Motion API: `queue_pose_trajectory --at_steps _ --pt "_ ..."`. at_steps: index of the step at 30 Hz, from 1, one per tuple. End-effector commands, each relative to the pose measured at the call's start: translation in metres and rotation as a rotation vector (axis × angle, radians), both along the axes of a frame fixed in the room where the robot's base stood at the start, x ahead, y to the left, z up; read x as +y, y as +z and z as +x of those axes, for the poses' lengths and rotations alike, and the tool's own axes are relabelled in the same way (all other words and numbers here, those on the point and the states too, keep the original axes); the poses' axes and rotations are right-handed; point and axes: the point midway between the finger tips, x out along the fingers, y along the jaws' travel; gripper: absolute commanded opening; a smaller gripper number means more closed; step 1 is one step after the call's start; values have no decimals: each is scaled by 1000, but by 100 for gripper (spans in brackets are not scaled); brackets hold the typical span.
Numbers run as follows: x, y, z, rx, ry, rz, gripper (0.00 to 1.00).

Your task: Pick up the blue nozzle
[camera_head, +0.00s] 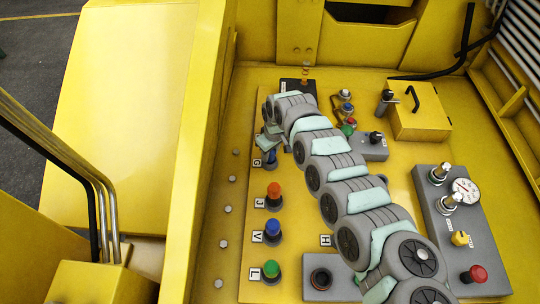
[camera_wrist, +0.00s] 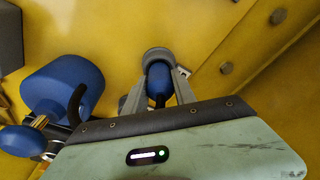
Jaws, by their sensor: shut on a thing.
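The blue nozzle (camera_head: 271,158) stands in a dark socket by the label G, at the upper end of the left column on the yellow panel. My gripper (camera_head: 267,145) is over it and partly hides it. In the wrist view, my gripper (camera_wrist: 158,78) has its two grey fingers pressed on either side of the blue nozzle (camera_wrist: 158,90). A round grey collar surrounds the nozzle's far end. I cannot tell whether it is clear of its socket.
Below stand an orange nozzle (camera_head: 273,190), another blue nozzle (camera_head: 272,227) and a green nozzle (camera_head: 271,268). A large blue cylinder (camera_wrist: 62,88) is left of my gripper. A yellow box (camera_head: 418,112) and grey gauge block (camera_head: 440,215) are right. A yellow wall (camera_head: 203,150) runs along the left.

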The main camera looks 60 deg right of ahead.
Motion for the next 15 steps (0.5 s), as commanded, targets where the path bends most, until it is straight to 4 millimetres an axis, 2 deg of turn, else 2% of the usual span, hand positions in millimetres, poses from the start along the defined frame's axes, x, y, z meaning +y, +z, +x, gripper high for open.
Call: queue_pose_trajectory --at_steps 1,9,15 --pt "0 0 0 0 0 0 20" --pt "0 0 0 0 0 0 0" --pt "0 0 0 0 0 0 0"
